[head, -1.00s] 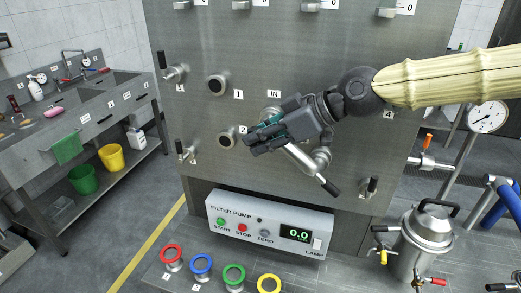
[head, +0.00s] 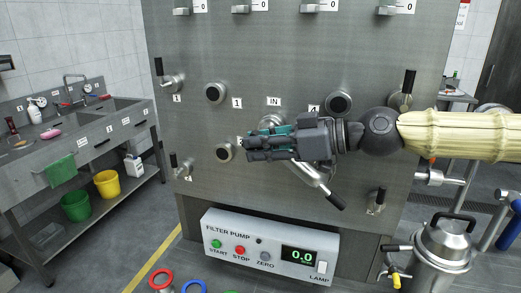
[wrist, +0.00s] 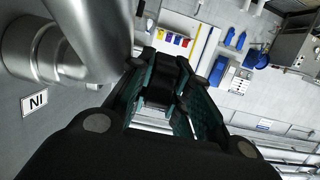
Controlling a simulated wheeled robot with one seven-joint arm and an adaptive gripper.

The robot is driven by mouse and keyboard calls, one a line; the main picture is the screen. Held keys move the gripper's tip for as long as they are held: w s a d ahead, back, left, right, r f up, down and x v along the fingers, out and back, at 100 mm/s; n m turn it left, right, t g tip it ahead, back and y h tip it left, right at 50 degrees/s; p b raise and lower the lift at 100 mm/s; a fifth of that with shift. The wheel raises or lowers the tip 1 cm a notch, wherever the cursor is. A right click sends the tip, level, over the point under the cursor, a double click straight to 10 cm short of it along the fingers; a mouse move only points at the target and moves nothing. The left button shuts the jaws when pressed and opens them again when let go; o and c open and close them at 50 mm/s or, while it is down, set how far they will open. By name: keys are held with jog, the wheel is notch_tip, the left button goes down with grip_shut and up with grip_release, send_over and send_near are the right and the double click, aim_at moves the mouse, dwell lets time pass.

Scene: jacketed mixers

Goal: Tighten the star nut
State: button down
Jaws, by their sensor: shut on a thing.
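My gripper (head: 262,148) is in front of the steel panel (head: 200,122), just below the IN label, with its fingers pointing left. In the wrist view its teal-padded fingers (wrist: 165,92) are closed around a small dark thing. That thing is mostly hidden by the fingers, and I cannot make out the star nut's shape. A steel pipe fitting (wrist: 50,50) stands close beside the fingers at the left of the wrist view, above the IN label (wrist: 34,102). A lever with a black grip (head: 335,200) hangs below my gripper.
The filter pump box (head: 228,235) stands below, its display reading 0.0. Capped ports (head: 214,93) and black-handled valves (head: 178,78) stick out of the panel around my gripper. A steel vessel (head: 446,240) stands at the lower right. A sink bench (head: 75,140) is at the left.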

aim_at(262, 132)
jog(key=shift+r, duration=0.15)
jog(key=c, duration=1.3)
grip_release()
jog(key=shift+d, duration=0.1)
notch_tip(262, 132, up, 10)
jog(key=shift+f, duration=0.1)
